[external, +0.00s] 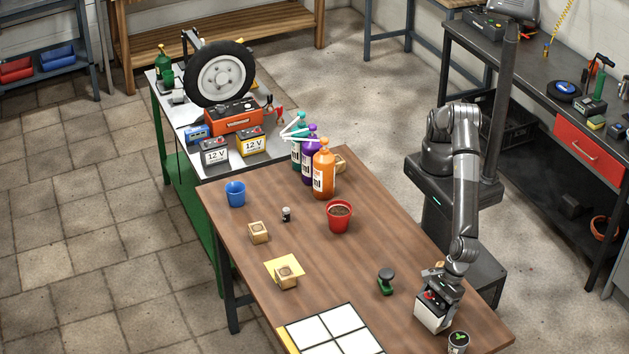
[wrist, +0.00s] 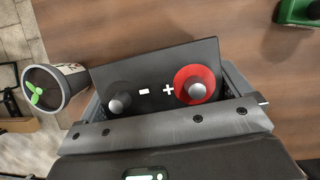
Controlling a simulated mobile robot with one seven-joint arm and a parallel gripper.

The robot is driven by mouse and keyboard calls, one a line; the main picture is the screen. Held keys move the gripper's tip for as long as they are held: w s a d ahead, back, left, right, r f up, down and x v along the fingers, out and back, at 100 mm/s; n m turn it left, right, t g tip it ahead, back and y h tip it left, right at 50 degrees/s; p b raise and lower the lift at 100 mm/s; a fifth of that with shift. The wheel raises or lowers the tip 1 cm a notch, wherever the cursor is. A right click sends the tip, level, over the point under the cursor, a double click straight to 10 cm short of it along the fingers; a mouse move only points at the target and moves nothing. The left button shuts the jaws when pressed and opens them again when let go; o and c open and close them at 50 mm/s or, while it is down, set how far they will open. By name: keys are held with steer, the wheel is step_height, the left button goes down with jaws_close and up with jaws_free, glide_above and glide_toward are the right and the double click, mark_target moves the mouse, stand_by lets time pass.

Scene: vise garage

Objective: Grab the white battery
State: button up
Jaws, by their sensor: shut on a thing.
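A white-sided battery (external: 431,316) is at the near right end of the brown wooden table (external: 385,237). Its dark top (wrist: 150,78) fills the middle of the wrist view, with a grey minus post and a red-ringed plus post. My gripper (external: 439,293) is above it and shut on it, one finger at each end of the top. I cannot tell whether the battery's base touches the table. Another white-fronted battery (external: 214,152), marked 12 V, stands on the metal bench beside a yellow one (external: 251,143).
A small can with a green sprout (external: 458,342) stands close beside the held battery. A green-and-black tool (external: 386,281) lies to its left. A white-squared panel (external: 333,331), red pot (external: 339,216) and several bottles (external: 323,170) are also on the table.

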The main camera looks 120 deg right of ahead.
steer(key=shift+r, duration=0.1)
steer(key=shift+c, duration=1.3)
steer(key=shift+r, duration=0.15)
